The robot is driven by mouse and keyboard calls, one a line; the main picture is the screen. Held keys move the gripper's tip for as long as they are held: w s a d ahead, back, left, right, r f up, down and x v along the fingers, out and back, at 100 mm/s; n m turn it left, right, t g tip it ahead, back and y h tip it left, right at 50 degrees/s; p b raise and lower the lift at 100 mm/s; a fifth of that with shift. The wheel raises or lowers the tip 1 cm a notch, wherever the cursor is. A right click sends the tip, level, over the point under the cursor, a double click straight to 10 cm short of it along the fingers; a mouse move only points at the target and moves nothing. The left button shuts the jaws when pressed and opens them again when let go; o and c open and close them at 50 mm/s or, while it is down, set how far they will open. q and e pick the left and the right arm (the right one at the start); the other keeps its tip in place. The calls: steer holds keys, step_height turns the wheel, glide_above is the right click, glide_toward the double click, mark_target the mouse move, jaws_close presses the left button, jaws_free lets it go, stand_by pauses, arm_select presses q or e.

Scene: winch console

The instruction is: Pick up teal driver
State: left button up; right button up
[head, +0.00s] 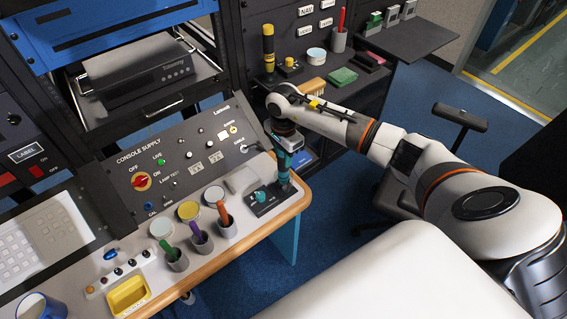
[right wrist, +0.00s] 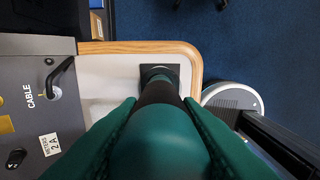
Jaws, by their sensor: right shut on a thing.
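The teal driver (right wrist: 160,140) fills the middle of the right wrist view, with a dark band toward its far end. My right gripper (right wrist: 160,150) is shut on it, with one teal finger on each side. In the head view my right gripper (head: 284,158) points down at the right end of the console bench, and the driver's lower part (head: 283,179) shows below the fingers. The driver is roughly upright over a black base (head: 268,206). I cannot tell whether its lower end still sits in the base. My left gripper is not in view.
A teal knob (head: 260,195) stands on the base, close to the driver. Grey cups with green (head: 168,248), purple (head: 196,230) and orange (head: 222,212) handles stand to the left. The sloped console panel (head: 185,160) rises behind. The floor lies beyond the bench's right edge.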

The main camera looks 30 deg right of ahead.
steer(key=shift+r, duration=0.15)
step_height(320, 180, up, 10)
steer(key=b, duration=0.3)
steer(key=o, duration=0.4)
steer(key=shift+c, duration=0.2)
jaws_close()
steer(key=shift+r+p, duration=0.8)
steer(key=shift+r, duration=0.35)
